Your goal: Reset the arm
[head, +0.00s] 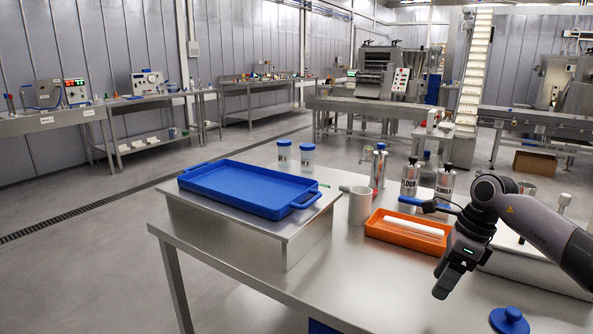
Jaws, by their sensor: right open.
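My right arm comes in from the right edge. Its dark gripper (450,280) points down over the metal table (345,270), in front of the orange tray (372,231). The gripper is open, and I see nothing held between its fingers. The gap between the fingers is hard to make out from this angle. My left arm and gripper are not in view.
A blue tray (230,208) rests on a metal riser (290,245) at the left. A white roller (414,228) lies in the orange tray. The table's front middle is clear.

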